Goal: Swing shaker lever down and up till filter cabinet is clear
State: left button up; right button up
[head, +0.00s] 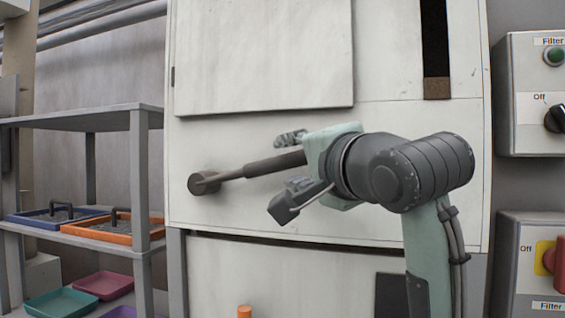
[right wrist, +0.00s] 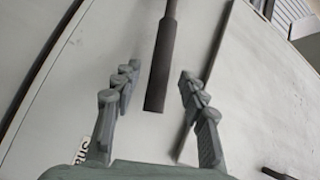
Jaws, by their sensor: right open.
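The pale filter cabinet (head: 240,135) fills the middle of the head view. Its shaker lever (head: 230,176) runs from a round dark pivot (head: 203,183) to the right and slightly up, ending in a dark grip (head: 275,163). My right gripper (head: 287,172) is open, with one finger above and one below the grip's outer end. In the right wrist view the grip (right wrist: 160,75) lies between the two spread fingers, with gaps on both sides. A dark upright slot (head: 435,40) in the cabinet has a brown patch at its bottom. My left gripper is out of view.
A grey shelf (head: 75,118) on the left holds blue and orange trays, with green and pink trays lower down. Control boxes on the right carry a green button (head: 555,56), a black knob (head: 556,118) and a red switch (head: 555,262).

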aim_at(288, 163)
jog(key=shift+x, duration=1.85)
jog(key=shift+c, duration=0.2)
grip_shut()
